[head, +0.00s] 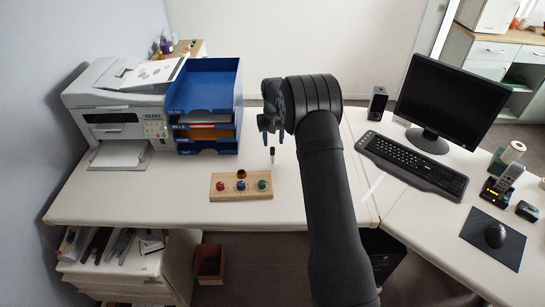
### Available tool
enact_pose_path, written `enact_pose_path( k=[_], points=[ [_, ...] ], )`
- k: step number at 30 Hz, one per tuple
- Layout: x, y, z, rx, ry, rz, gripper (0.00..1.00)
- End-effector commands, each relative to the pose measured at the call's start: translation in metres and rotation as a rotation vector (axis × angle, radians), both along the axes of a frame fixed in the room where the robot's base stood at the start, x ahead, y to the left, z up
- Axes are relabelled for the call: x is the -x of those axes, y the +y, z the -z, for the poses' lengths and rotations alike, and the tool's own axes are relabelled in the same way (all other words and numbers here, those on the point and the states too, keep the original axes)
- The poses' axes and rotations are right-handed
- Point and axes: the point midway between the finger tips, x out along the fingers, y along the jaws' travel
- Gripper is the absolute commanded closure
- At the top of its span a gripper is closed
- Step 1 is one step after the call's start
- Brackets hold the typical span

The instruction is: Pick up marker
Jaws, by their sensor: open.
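A small dark marker (272,152) shows on the desk in the head view, just behind the right end of a wooden block. It looks upright, with a paler part at its lower end. My gripper (273,138) is above the desk, pointing down, with its two fingers apart and nothing between them. In the picture its fingertips are just above the marker's top. I cannot tell the exact gap in height or depth. My dark arm comes in from the lower right of the gripper and does not cover the marker.
The wooden block (241,194) bears red, blue and green pieces and a small brown round thing. A blue tray stack (212,80) and a printer (115,115) stand at left. A speaker (377,103), monitor (452,98) and keyboard (412,163) are at right. Bare desk lies around the marker.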

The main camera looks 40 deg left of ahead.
Motion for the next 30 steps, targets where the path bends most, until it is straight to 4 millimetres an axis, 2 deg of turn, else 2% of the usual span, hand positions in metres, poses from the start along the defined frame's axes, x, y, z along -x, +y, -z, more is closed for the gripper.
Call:
enact_pose_path(
  k=[1, 6, 14, 22, 30],
  points=[
    [0.000, -0.001, 0.012, 0.003, 0.002, 0.000, 0.57],
    [0.000, 0.000, 0.036, 0.002, 0.001, 0.000, 0.57],
    [0.000, 0.001, 0.050, -0.001, 0.001, 0.000, 0.57],
    [0.001, 0.003, 0.088, 0.000, 0.000, 0.000, 0.57],
    [0.001, 0.004, 0.094, -0.003, -0.002, 0.001, 0.57]
  ],
)
